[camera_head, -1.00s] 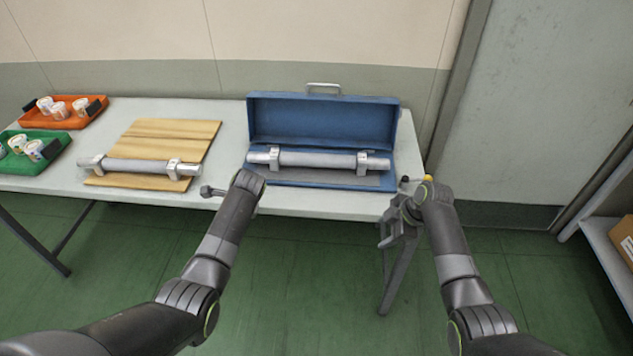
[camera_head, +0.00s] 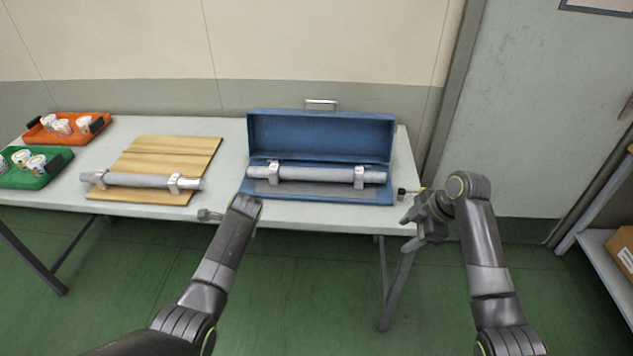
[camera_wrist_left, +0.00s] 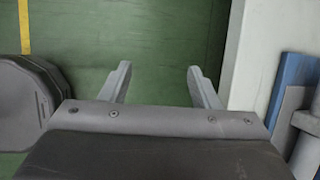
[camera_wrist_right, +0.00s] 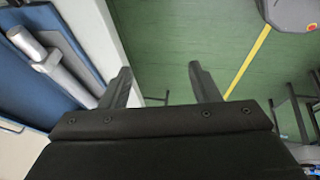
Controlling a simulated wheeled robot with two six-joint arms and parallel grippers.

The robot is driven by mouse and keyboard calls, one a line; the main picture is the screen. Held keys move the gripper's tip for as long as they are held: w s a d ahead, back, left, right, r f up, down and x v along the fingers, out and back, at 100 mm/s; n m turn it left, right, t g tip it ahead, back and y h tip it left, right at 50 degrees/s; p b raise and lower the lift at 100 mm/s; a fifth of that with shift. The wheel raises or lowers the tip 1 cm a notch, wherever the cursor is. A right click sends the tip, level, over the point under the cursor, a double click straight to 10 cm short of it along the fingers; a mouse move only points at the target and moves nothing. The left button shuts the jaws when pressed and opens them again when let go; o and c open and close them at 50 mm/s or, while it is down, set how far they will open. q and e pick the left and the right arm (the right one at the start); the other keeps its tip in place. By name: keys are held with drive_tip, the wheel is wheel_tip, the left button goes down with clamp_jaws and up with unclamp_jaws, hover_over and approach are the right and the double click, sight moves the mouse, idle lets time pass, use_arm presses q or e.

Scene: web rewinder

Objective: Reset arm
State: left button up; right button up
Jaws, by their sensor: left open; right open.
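My right gripper (camera_head: 424,213) is off the table's front right corner, beside the blue case. Its two fingers (camera_wrist_right: 163,85) stand apart with nothing between them in the right wrist view. My left gripper (camera_head: 208,215) is at the table's front edge, between the wooden board and the blue case. Its fingers (camera_wrist_left: 160,85) are spread and empty over the green floor in the left wrist view. An open blue case (camera_head: 320,132) holds a grey roller (camera_head: 316,173) on two supports. A second grey roller (camera_head: 150,180) lies across the wooden board (camera_head: 170,153).
The white table (camera_head: 230,150) stands against the wall. An orange tray (camera_head: 83,130) and a green tray (camera_head: 52,165) with white cups sit at its left. A small dark item with yellow (camera_head: 402,193) is at the right corner. A shelf with a cardboard box (camera_head: 622,248) stands far right.

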drive_tip(key=shift+d+r, duration=0.15)
drive_tip(key=shift+r, duration=0.2)
